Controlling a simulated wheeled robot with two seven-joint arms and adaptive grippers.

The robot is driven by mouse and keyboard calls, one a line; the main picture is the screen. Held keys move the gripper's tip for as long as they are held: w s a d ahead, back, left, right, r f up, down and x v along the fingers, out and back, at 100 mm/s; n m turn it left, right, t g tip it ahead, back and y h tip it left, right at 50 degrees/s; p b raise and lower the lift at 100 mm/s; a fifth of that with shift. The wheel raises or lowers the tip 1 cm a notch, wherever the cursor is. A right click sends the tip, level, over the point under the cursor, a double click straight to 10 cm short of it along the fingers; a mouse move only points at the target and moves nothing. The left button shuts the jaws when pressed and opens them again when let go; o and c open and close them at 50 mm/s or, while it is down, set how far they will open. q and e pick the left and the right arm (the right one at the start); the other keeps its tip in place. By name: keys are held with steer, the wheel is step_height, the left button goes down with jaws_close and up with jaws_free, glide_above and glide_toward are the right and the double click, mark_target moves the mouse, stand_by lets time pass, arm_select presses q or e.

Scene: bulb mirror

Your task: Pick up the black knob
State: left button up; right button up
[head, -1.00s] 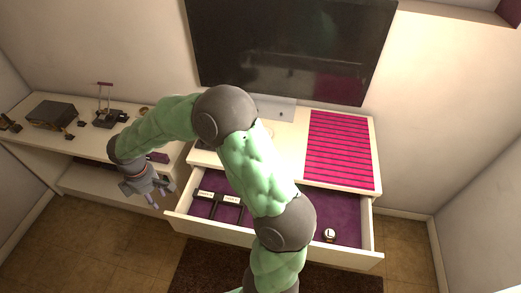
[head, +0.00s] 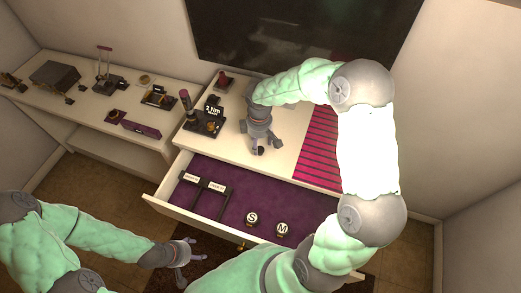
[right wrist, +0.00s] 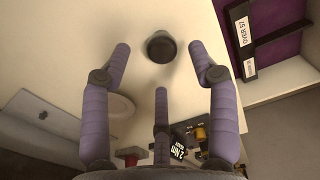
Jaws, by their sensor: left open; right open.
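In the right wrist view a round black piece (right wrist: 161,46), which looks like the black knob, sits on the pale cabinet top. It lies just beyond and between the spread fingers of my right gripper (right wrist: 162,65), with nothing touching it. In the head view my right gripper (head: 262,148) points down over the cabinet top, open and empty, and I cannot make out the knob there. My left gripper (head: 192,254) is open and empty, low in front of the open drawer.
The open purple-lined drawer (head: 160,203) holds labelled holders and round pieces marked S (head: 252,218) and M (head: 282,229). A black torque stand (head: 204,122) stands left of my right gripper. A striped pink mat (head: 318,160) lies to its right. A screen (head: 300,40) rises behind.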

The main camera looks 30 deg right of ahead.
mark_target(260, 149)
steer(key=shift+s+d+f, duration=0.2)
steer(key=shift+f, duration=0.25)
steer(key=shift+s+d+f, duration=0.15)
steer(key=shift+d+f, duration=0.05)
steer(key=shift+f, duration=0.2)
steer(key=shift+a+f, duration=0.65)
steer(key=shift+f, duration=0.3)
steer(key=shift+d+f, duration=0.1)
steer(key=shift+d, duration=0.2)
steer(key=shift+a, duration=0.1)
jaws_close()
